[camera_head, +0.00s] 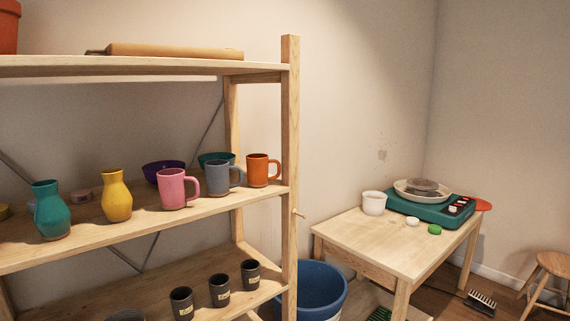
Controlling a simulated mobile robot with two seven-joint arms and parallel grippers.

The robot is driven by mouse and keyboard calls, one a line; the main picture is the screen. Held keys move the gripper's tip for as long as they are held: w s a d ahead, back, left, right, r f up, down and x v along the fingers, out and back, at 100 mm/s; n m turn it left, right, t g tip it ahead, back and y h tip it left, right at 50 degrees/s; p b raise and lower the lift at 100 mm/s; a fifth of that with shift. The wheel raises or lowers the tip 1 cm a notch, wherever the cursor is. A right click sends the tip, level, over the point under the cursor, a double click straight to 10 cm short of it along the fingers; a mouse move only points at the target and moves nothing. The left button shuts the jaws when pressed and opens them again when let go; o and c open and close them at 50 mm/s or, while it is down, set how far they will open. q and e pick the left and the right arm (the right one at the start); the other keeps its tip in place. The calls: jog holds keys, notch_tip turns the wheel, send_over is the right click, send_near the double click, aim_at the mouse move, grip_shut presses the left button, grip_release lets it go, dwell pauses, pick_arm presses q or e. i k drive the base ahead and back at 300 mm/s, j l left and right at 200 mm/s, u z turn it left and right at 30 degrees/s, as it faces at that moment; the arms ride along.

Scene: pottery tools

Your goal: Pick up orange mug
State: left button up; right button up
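The orange mug (258,171) stands upright at the right end of the middle shelf of a wooden rack, close to the front right post. Its handle points right, toward the post. A grey-blue mug (217,178) stands just left of it, with its handle toward the orange mug. Neither of my grippers shows in the head view.
The wooden shelf (120,228) also holds a pink mug (173,189), a yellow vase (116,197), a teal vase (50,212) and bowls behind. The rack post (291,180) stands right. A table (375,238) and blue bucket (320,290) are further right.

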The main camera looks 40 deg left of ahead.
aim_at(258, 164)
jog(key=i+u, duration=0.35)
jog(key=i+l+u, duration=0.5)
jog(key=i+u, duration=0.2)
jog(key=i+l+u, duration=0.2)
jog(key=u, duration=0.2)
jog(key=i+l+u, duration=0.15)
jog(key=u, duration=0.25)
jog(key=i+l+u, duration=0.1)
jog(key=l+u, duration=0.35)
jog(key=j, duration=0.1)
